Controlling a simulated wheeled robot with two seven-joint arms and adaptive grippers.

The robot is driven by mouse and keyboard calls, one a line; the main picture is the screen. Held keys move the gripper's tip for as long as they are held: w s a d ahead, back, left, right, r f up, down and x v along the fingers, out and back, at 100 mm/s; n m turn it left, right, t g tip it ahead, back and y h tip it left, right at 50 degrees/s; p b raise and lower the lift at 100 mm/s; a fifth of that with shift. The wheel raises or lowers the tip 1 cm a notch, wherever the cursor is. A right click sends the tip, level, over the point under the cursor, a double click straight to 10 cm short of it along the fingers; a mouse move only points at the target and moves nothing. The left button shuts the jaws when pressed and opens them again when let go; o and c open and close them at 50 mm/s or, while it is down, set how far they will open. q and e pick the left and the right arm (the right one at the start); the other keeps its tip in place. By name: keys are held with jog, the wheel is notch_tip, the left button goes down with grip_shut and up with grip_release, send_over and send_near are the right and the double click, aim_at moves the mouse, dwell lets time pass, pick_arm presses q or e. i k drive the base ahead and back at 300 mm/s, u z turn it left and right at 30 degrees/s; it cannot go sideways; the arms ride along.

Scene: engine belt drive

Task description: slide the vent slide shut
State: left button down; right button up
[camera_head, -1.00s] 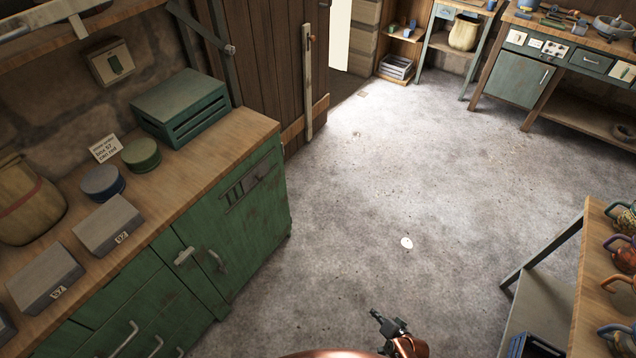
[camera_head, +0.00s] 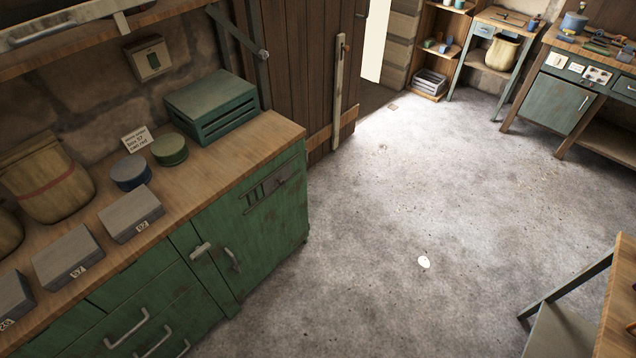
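The vent slide (camera_head: 276,183) is a small grey plate on the upper front of the green cabinet (camera_head: 268,225). It sits at the right part of the vent (camera_head: 254,194). Several dark upright slots show uncovered to its left. The slide is small in the picture, so its fine details are hard to make out. Neither of my grippers is in view.
The cabinet's wooden top (camera_head: 214,170) holds a green slatted box (camera_head: 212,108), round tins (camera_head: 131,173), grey boxes (camera_head: 130,213) and a sack (camera_head: 48,180). Open floor (camera_head: 400,210) lies right of the cabinet. A wooden-topped stand (camera_head: 618,290) is at lower right.

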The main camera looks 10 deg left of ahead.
aim_at(280, 178)
jog(key=z, duration=0.05)
jog(key=i, duration=0.65)
jog(key=u, duration=1.35)
